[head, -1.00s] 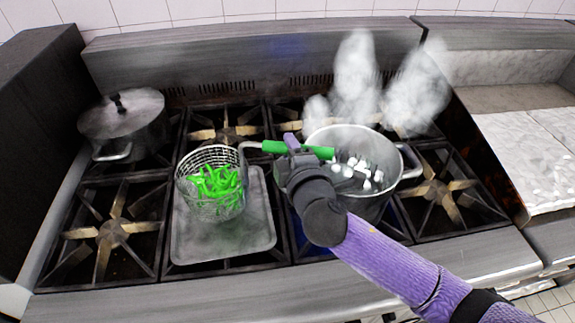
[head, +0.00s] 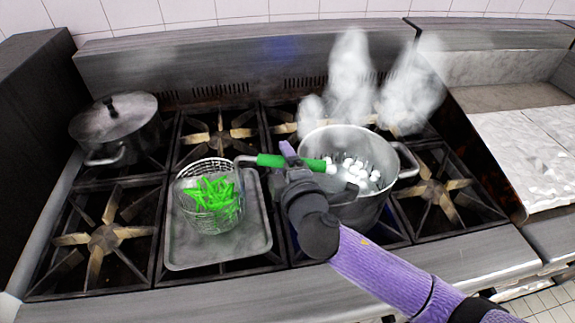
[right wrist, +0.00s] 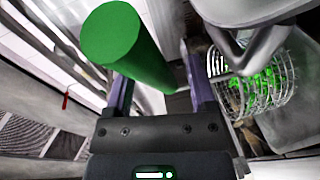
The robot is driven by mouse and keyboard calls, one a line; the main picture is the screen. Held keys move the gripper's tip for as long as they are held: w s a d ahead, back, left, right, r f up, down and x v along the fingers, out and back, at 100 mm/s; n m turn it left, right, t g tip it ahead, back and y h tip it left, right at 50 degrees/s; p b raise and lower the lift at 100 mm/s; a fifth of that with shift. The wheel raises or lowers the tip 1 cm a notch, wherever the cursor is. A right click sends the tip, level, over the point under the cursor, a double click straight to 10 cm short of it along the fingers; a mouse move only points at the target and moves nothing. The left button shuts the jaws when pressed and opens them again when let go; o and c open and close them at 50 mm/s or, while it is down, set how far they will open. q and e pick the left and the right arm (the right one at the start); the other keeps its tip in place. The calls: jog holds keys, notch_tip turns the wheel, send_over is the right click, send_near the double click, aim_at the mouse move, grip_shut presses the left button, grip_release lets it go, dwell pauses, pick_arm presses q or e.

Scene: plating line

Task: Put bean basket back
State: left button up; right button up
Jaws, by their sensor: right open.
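The bean basket (head: 210,222) is a wire basket full of green beans, standing at the back left of a grey metal tray (head: 240,252) on the stove. Its green handle (head: 270,160) reaches right towards the steaming pot (head: 352,205). My right gripper (head: 293,162) is open at the handle. In the right wrist view the handle (right wrist: 140,55) passes by the open fingers, and the basket (right wrist: 285,88) shows at the right. Whether the fingers touch the handle I cannot tell. My left gripper is not in view.
The steaming pot holds water with white bubbles or lumps. A lidded pot (head: 117,120) stands at the back left. Burner grates at front left (head: 105,240) and right (head: 440,190) are free. A dark wall (head: 30,100) borders the left side.

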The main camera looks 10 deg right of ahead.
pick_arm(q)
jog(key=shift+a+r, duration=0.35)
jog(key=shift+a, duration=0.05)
pick_arm(e)
jog(key=s+d+r, duration=0.1)
jog(key=s, duration=1)
jog(key=shift+s+d+r, duration=0.25)
jog(key=shift+s+r, duration=0.15)
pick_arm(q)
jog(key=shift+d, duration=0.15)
